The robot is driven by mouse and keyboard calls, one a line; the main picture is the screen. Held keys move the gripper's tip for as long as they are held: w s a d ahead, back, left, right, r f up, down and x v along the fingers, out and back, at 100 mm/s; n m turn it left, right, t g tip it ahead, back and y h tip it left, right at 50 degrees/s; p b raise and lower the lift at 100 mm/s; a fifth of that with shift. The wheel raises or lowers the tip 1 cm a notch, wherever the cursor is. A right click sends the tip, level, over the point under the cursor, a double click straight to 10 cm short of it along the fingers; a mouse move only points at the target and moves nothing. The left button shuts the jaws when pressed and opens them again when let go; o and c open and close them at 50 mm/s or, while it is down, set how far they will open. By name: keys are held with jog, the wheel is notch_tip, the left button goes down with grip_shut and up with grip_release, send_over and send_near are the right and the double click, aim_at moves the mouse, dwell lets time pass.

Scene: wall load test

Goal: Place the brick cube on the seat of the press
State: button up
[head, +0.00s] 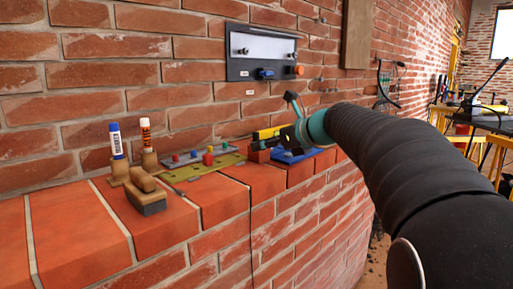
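A small brick-red cube (258,154), likely the brick cube, shows on the ledge at the left edge of a blue base (295,156). The blue base seems to belong to the press, and a teal lever (292,103) rises above it. My gripper (268,144) is a dark shape just above and right of the cube, small and partly hidden by my arm. I cannot tell whether its fingers touch the cube or are open. The press seat is hidden behind my gripper.
A green board (204,172) with coloured pegs lies left of the press. Two markers (116,140) (146,134) stand in holders, with a brush-like block (147,195) in front. A yellow bar (272,131) is behind my gripper. A panel (262,53) hangs on the wall above.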

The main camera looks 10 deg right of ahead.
jog(key=v, duration=0.6)
